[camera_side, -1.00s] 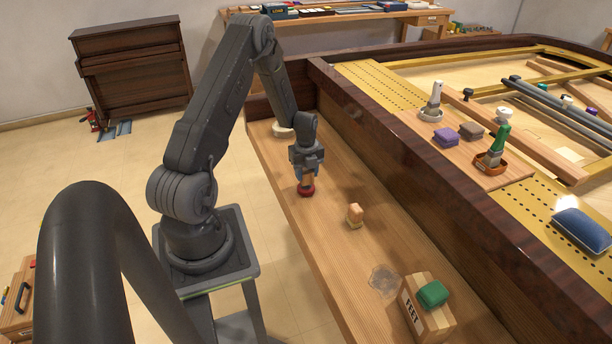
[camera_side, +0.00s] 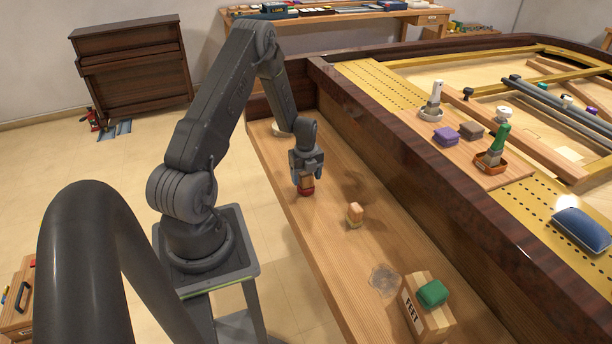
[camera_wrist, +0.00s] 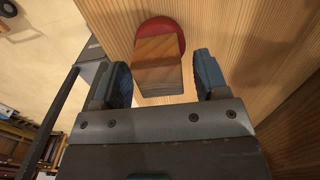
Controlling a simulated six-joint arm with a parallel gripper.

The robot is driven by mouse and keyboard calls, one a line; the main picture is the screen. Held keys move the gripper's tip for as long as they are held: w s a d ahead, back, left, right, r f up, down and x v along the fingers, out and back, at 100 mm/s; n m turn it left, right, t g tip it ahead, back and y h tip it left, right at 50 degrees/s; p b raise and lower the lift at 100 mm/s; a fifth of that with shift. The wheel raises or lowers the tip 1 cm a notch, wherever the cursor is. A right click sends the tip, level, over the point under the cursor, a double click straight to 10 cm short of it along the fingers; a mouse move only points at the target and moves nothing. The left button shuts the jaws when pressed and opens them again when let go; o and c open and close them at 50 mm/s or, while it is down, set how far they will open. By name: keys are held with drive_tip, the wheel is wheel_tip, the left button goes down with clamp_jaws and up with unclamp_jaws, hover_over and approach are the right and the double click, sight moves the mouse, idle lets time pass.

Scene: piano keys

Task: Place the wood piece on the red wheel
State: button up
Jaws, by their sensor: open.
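A wood piece (camera_wrist: 160,62) stands between the two fingers of my gripper (camera_wrist: 164,80) in the wrist view, with visible space on both sides. The red wheel (camera_wrist: 162,24) shows behind and under it. In the side view, the wood piece (camera_side: 307,182) appears to sit upright on the red wheel (camera_side: 306,192), on the wooden ledge (camera_side: 330,240). My gripper (camera_side: 307,175) is open, right over and around the wood piece, partly hiding it. The wheel's underside and the exact contact are hidden.
Another small wooden block (camera_side: 355,211) stands on a pale yellowish base to the right along the ledge. A box marked FEET (camera_side: 425,312) carries a green block (camera_side: 433,293) farther along. The dark piano wall (camera_side: 420,190) rises behind the ledge.

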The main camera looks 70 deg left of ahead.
wheel_tip(320, 180, up, 12)
drive_tip(key=w+d+r+n+t, duration=0.15)
drive_tip(key=d+r+n, duration=0.25)
drive_tip(key=d+r, duration=0.55)
drive_tip(key=s+d+r+n+t+y, duration=0.1)
drive_tip(key=s+d+r+n, duration=0.25)
drive_tip(key=d+r, duration=0.4)
drive_tip(key=s+d+r+n+t, duration=0.25)
drive_tip(key=d+r+n, duration=0.25)
drive_tip(key=d, duration=0.5)
drive_tip(key=s+d+r+n+h, duration=0.1)
drive_tip(key=s+d+n, duration=0.4)
drive_tip(key=s, duration=0.3)
drive_tip(key=shift+d+r+t, duration=0.2)
drive_tip(key=shift+d+t, duration=0.1)
drive_tip(key=shift+d, duration=0.15)
